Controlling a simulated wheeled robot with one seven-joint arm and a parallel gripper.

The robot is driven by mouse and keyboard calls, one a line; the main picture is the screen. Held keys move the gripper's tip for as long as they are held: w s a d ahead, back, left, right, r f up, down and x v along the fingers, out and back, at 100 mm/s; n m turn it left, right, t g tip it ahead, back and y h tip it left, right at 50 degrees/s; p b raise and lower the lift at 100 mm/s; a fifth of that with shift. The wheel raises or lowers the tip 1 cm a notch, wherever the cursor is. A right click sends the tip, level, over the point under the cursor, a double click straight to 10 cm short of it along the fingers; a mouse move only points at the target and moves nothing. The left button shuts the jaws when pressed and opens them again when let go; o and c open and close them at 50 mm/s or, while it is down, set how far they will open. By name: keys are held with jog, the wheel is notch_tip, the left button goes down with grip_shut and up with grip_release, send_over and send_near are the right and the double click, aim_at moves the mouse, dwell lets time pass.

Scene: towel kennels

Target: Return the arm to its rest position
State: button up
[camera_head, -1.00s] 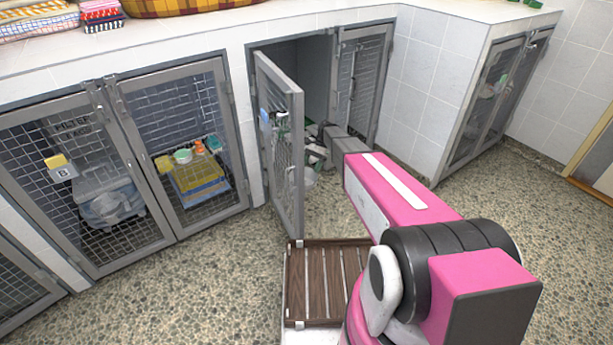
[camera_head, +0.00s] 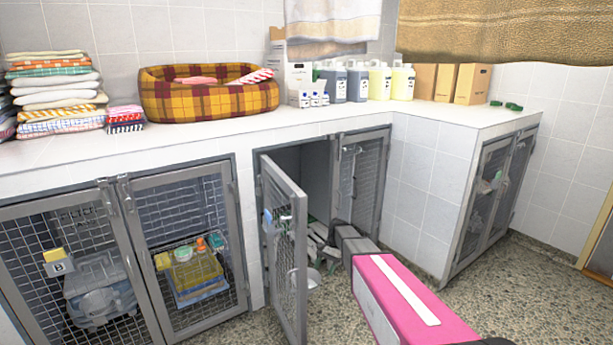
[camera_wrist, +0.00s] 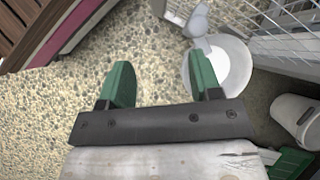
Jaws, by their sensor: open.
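My arm shows at the lower right of the head view, a pink link (camera_head: 402,300) reaching toward the open kennel. My gripper shows in the wrist view (camera_wrist: 164,85), its two green fingers spread apart with nothing between them. The pebbled floor lies below them. In the head view the gripper end is near the kennel opening, partly hidden by the open door and my arm. A white bowl (camera_wrist: 234,66) is by the right finger in the wrist view; it also shows behind the door in the head view (camera_head: 312,278).
The open mesh kennel door (camera_head: 284,250) stands out just left of my arm. A wooden slatted piece (camera_wrist: 30,28) is at the wrist view's upper left. A white bucket-like container (camera_wrist: 297,118) is at its right. Above the kennels, the counter holds towels (camera_head: 58,95), a plaid pet bed (camera_head: 208,100) and bottles (camera_head: 357,82).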

jog(key=s+d+r+n+t+h, duration=0.2)
jog(key=s+d+r+t, duration=0.1)
jog(key=s, duration=0.6)
jog(key=s+d+r+n+t+h, duration=0.2)
jog(key=s+d+r, duration=0.3)
jog(key=s+d, duration=0.3)
jog(key=shift+s+r+n+t, duration=0.2)
jog(key=shift+s+n+t, duration=0.2)
jog(key=shift+s+n, duration=0.6)
jog(key=shift+s, duration=0.25)
